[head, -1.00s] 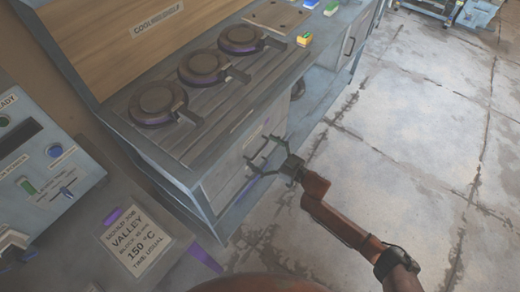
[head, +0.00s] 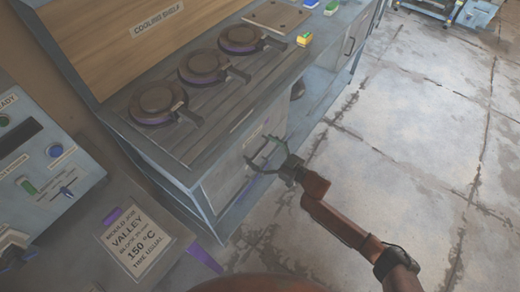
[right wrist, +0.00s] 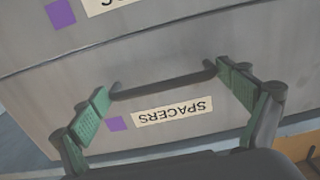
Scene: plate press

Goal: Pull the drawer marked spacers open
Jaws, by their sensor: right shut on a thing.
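The drawer marked spacers (right wrist: 150,135) fills the middle of the right wrist view, with its label upside down beside a purple square. Its dark bar handle (right wrist: 165,84) lies between the fingers of my right gripper (right wrist: 165,100). The green finger pads are at the two ends of the handle, so the gripper is shut on it lengthwise. In the head view my right gripper (head: 265,156) is at the front of the cabinet under the cooling shelf, where the drawer front is small and partly covered by the fingers. My left gripper is not in view.
Another drawer front (right wrist: 150,30) with a purple square adjoins the spacers drawer. Several round dark moulds (head: 158,103) with handles stand on the slatted cooling shelf (head: 205,120). A control panel (head: 45,165) is at the left. The floor (head: 420,150) to the right is clear.

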